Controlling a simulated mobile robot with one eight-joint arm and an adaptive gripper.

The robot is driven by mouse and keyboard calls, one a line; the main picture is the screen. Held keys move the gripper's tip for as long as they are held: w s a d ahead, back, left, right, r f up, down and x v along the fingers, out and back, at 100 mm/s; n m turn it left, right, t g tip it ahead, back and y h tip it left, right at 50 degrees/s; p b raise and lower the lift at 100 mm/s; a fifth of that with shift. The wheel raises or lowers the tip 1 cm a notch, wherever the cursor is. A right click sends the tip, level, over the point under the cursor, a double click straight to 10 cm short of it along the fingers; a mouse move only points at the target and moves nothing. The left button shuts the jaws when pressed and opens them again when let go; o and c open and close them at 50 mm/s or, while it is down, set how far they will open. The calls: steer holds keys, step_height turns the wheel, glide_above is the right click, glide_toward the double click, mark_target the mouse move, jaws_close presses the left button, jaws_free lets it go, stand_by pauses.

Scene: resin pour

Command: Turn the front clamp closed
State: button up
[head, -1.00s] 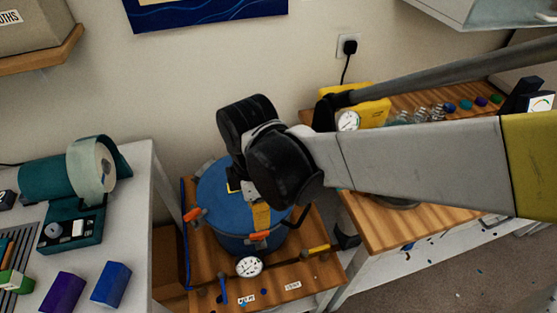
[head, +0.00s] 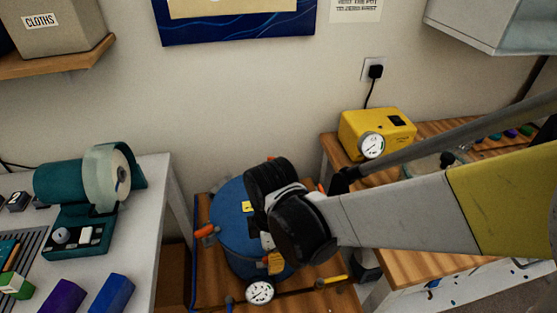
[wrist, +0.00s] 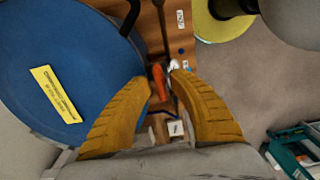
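The blue lidded pot (head: 232,215) stands on a wooden board, with a yellow label on its lid; the lid also fills the left of the wrist view (wrist: 60,50). An orange clamp handle (wrist: 159,80) shows beside the lid edge in the wrist view, between my fingertips. My gripper (wrist: 163,82) has two yellow fingers spread apart, one on each side of this handle; I cannot tell whether either touches it. In the head view my dark wrist covers the right part of the lid. Another orange clamp (head: 205,231) is at the pot's left side.
A pressure gauge (head: 260,291) sits in front of the pot. A yellow box with a gauge (head: 378,132) stands on the wooden bench at right.

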jaws_close()
steer(key=m, duration=0.3)
steer(key=shift+m, duration=0.4)
steer(key=m, duration=0.4)
steer(key=shift+m, duration=0.3)
steer(key=m, duration=0.4)
steer(key=shift+m, duration=0.3)
steer(key=m, duration=0.4)
steer(key=shift+m, duration=0.3)
